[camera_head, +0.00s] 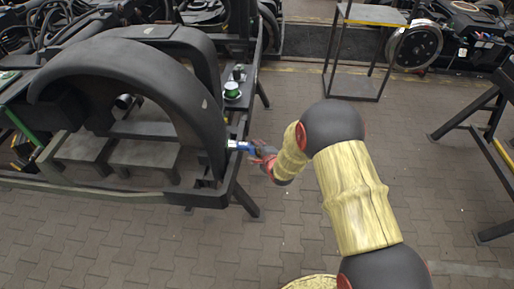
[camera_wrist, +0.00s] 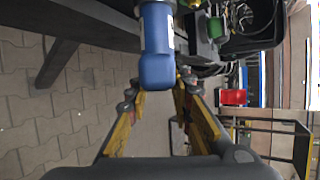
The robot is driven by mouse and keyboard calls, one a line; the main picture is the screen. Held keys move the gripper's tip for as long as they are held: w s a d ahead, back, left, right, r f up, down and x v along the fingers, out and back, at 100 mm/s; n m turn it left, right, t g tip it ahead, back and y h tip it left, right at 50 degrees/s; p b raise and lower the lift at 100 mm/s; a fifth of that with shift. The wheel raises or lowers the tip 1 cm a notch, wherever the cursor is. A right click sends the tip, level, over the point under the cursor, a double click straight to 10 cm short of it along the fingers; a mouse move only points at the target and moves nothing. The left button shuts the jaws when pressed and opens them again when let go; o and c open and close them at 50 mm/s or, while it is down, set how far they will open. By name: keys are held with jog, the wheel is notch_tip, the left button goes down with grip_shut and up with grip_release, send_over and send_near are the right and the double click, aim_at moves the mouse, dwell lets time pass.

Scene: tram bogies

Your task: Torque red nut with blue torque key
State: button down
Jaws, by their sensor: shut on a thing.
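The blue torque key (camera_head: 240,146) is held level in my gripper (camera_head: 262,150), at the right side of the black bogie frame. In the wrist view the blue key (camera_wrist: 156,50) extends from between the fingers of my gripper (camera_wrist: 156,90) toward the dark frame at the top. Its silver far end reaches the frame edge, but I cannot tell whether it sits on a nut. The red nut cannot be made out in either view; it may be hidden behind the key's end.
The bogie frame (camera_head: 130,197) with a curved black guard (camera_head: 140,70) fills the left. A green-topped item (camera_head: 232,90) stands on its edge. A metal stand (camera_head: 355,92) is behind, and a dark trestle (camera_head: 480,125) is at right. Paved floor between them is free.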

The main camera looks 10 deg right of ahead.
jog(key=shift+w+r+p, duration=0.1)
jog(key=shift+r+p, duration=0.1)
jog(key=shift+p, duration=0.25)
jog(key=shift+f, duration=0.1)
jog(key=s+d, duration=0.2)
jog(key=d, duration=0.3)
jog(key=shift+d+p, duration=0.35)
jog(key=shift+p, duration=0.1)
